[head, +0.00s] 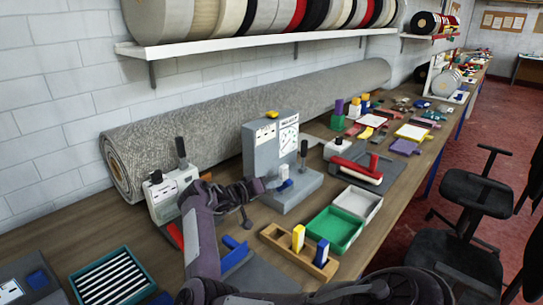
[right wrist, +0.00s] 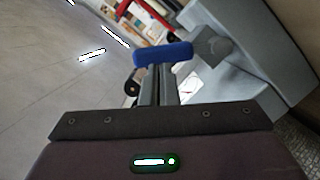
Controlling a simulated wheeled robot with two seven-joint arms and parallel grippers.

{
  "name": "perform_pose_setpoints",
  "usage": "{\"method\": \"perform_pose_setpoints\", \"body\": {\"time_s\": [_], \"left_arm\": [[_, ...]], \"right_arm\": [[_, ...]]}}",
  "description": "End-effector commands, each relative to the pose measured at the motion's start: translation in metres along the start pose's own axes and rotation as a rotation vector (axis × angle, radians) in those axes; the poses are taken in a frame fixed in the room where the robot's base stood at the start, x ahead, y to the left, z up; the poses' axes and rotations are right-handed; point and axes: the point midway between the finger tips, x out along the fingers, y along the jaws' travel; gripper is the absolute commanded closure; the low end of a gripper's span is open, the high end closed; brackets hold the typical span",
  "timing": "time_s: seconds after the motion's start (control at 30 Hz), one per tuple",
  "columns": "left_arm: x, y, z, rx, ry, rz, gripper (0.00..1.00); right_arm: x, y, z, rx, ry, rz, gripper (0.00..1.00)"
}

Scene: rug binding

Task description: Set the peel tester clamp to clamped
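The peel tester (head: 262,150) is a grey machine with a white dial panel, standing on the bench in front of a rolled rug. A small blue clamp handle (head: 287,183) sits low on its base, beside a white block. My right gripper (head: 271,186) is at this handle, coming from its left. In the right wrist view the blue handle (right wrist: 163,52) lies crosswise at the fingertips, beside a dark grey part. The two fingers (right wrist: 158,82) are close together, with no handle visible between them. Whether they touch the handle is hard to tell. My left gripper is not in view.
A green tray (head: 318,243), a white tray (head: 377,205) and a wooden holder (head: 272,238) with yellow and blue pieces stand in front of the tester. A grey device (head: 160,205) with a black lever stands to its left. The rolled rug (head: 215,118) runs behind.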

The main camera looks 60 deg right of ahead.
Motion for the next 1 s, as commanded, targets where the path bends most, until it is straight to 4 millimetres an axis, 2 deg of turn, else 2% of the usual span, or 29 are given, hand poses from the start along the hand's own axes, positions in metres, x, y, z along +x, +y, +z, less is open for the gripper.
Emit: {"method": "perform_pose_setpoints", "body": {"time_s": [0.03, 0.17, 0.27, 0.8, 1.0], "left_arm": [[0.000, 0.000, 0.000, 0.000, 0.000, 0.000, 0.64], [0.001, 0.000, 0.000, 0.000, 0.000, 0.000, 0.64], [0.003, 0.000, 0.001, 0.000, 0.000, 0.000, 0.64], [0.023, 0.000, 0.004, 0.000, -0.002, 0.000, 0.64], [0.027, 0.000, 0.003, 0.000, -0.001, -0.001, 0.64]], "right_arm": [[0.006, 0.005, -0.001, 0.005, -0.002, 0.011, 1.00], [0.005, 0.011, -0.006, 0.008, -0.001, 0.014, 1.00], [0.001, 0.022, -0.018, 0.012, 0.001, 0.016, 1.00], [-0.030, 0.110, -0.106, 0.008, 0.004, 0.007, 1.00], [-0.038, 0.133, -0.129, 0.004, 0.004, 0.005, 1.00]]}}
